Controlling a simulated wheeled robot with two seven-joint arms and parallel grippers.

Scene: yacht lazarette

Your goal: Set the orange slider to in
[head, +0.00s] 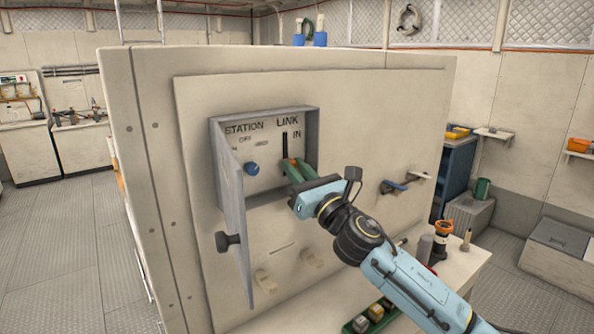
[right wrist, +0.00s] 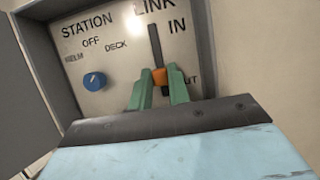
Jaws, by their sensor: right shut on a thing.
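The orange slider (right wrist: 159,76) sits in a dark vertical slot (right wrist: 154,45) under the word LINK. It is at the lower end of the slot, near a partly hidden label ending in "UT"; the label IN is higher up beside the slot. My right gripper (head: 292,168) reaches into the open wall box (head: 216,140) from the right. Its green fingers are shut on the slider, one on each side, as the right wrist view shows. In the head view the fingers mostly hide the slider. My left gripper is not in view.
A blue knob (head: 252,168) with STATION labels is left of the slot. The box's open door (head: 232,225) hangs on the left. A blue-handled lever (head: 393,187) is on the panel to the right. A bench (head: 465,270) below holds several items.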

